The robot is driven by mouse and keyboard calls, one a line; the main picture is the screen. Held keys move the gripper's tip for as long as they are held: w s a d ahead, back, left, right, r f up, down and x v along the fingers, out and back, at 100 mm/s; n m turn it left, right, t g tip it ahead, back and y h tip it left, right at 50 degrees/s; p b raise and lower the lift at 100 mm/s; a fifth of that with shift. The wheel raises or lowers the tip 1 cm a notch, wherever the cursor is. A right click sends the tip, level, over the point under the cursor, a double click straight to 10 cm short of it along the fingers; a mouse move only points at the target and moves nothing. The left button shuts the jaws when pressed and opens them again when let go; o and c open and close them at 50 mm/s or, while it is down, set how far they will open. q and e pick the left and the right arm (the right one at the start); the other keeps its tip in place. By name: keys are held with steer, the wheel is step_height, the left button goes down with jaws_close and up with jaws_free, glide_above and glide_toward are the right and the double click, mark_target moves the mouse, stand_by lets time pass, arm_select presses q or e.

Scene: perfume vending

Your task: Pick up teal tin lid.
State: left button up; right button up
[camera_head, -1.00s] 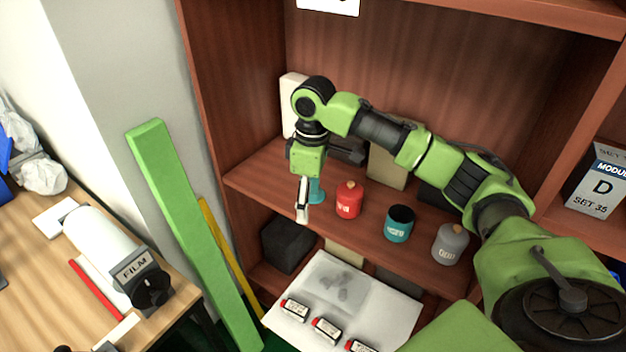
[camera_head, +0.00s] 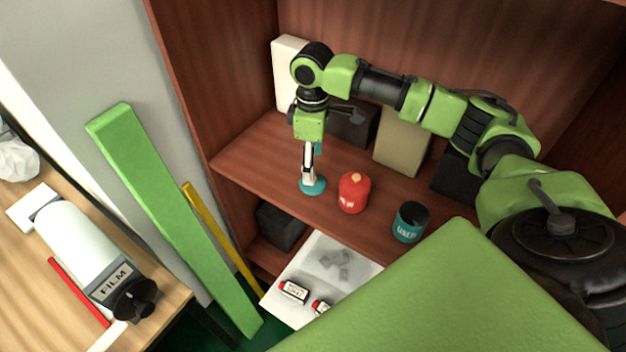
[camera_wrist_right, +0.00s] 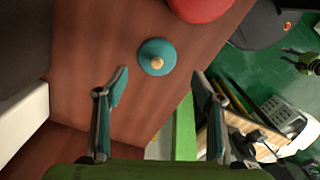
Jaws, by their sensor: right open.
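The teal tin lid (camera_head: 313,187) is a round disc with a small pale knob. It lies on the wooden shelf, left of the red tin (camera_head: 353,194). In the right wrist view the teal lid (camera_wrist_right: 157,52) is just beyond and between the fingertips. My right gripper (camera_head: 308,172) points down over the lid and hides part of it. In the wrist view the right gripper (camera_wrist_right: 160,84) is open, with nothing between its fingers. The teal tin (camera_head: 409,223) stands open-topped to the right of the red one. My left gripper is out of view.
A white box (camera_head: 288,75), a dark box (camera_head: 350,125) and a beige box (camera_head: 401,148) stand at the shelf's back. The shelf's left wall (camera_head: 205,75) is near the gripper. A white sheet (camera_head: 345,262) with small labelled boxes lies below.

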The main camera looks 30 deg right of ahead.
step_height(320, 180, down, 3)
steer(key=shift+w+d+f+p, duration=0.1)
steer(key=shift+p, duration=0.45)
step_height(320, 180, down, 2)
steer(key=shift+w+f, duration=0.1)
steer(key=shift+f, duration=0.1)
steer(key=shift+d+f, duration=0.1)
steer(key=shift+f, duration=0.35)
steer(key=shift+r, duration=0.1)
steer(key=shift+c, duration=0.4)
steer(key=c, duration=1)
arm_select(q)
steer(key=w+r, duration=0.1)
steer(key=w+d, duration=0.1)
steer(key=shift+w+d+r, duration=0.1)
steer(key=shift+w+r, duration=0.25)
arm_select(e)
steer(key=shift+c, duration=0.8)
